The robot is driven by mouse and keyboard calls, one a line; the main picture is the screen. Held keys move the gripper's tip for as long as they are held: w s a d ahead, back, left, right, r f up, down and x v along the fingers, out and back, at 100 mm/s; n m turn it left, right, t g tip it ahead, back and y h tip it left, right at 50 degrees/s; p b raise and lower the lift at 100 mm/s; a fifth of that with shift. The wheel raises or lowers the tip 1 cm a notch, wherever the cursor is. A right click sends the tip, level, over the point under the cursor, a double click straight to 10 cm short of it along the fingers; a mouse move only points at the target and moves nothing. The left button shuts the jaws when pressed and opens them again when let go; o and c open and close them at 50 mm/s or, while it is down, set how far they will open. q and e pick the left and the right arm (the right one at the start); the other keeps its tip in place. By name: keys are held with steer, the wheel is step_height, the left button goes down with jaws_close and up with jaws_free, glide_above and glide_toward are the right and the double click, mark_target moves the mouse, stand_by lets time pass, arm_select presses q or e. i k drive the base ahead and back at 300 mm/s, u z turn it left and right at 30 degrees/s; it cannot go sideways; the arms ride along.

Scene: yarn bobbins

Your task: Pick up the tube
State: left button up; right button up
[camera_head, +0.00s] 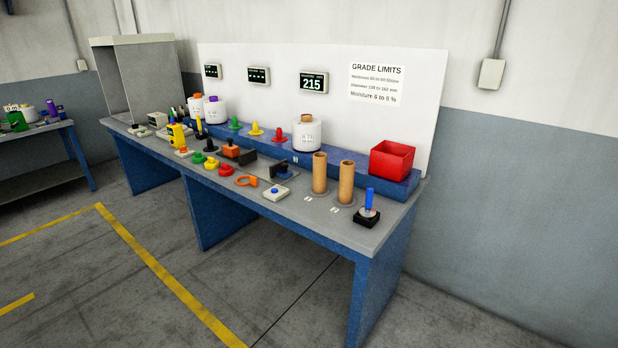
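Two tan cardboard tubes stand upright side by side near the right end of the grey-topped bench. The left tube (320,173) and the right tube (346,182) each stand on a small round grey base, with a small white label in front. They are apart from each other. Neither of my grippers shows in the head view, and nothing is touching the tubes.
The bench (307,217) has blue legs. A red bin (392,161) and a white bobbin (307,136) stand on the raised blue shelf behind. A blue-handled black device (369,206) is right of the tubes; a white button box (276,193) is left. Floor in front is clear.

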mark_target(346, 169)
steer(key=u, duration=0.35)
steer(key=i, duration=0.95)
steer(key=z, duration=0.55)
steer(key=i, duration=0.65)
steer(key=z, duration=0.75)
